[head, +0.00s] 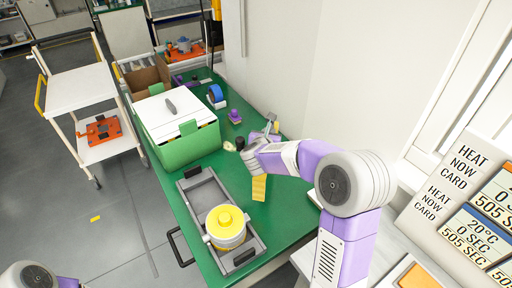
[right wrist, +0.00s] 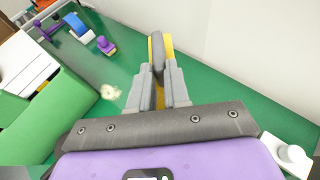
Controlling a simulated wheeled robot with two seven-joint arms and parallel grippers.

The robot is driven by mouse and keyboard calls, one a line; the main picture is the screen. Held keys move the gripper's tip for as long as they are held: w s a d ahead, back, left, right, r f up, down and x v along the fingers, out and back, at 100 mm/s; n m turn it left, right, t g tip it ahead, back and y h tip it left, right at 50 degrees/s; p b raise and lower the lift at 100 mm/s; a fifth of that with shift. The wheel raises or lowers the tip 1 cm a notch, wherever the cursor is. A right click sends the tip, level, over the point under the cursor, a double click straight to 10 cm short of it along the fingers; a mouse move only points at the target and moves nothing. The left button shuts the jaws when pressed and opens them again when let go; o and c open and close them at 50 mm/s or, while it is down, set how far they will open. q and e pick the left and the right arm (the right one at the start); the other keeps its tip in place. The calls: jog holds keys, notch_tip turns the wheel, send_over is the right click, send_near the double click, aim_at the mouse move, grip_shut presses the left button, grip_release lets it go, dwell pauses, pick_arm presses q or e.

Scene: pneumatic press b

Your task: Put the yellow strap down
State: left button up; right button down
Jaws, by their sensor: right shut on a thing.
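My right gripper (head: 270,132) is over the green bench by the wall, shut on the yellow strap. In the right wrist view its fingers (right wrist: 158,80) pinch the strap (right wrist: 155,48), which shows beyond and between the fingertips. In the head view a yellow flap (head: 259,187) hangs below my right wrist; the arm hides whether it joins the part at the fingers. My left gripper is outside the frames.
On the green bench (head: 190,168) stand a green-and-white box (head: 180,148), a grey tray (head: 190,186) with a yellow-lidded pot (head: 227,222), a blue tape roll (head: 216,94) and a purple knobbed piece (head: 234,116). A white wall is close behind.

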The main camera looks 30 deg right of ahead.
notch_tip(320, 180, down, 7)
jog(key=b, duration=0.2)
jog(key=shift+r, duration=0.15)
jog(key=shift+w+f, duration=0.1)
jog(key=shift+f, duration=0.1)
jog(key=c, duration=1.1)
grip_release()
jog(key=shift+r, duration=0.1)
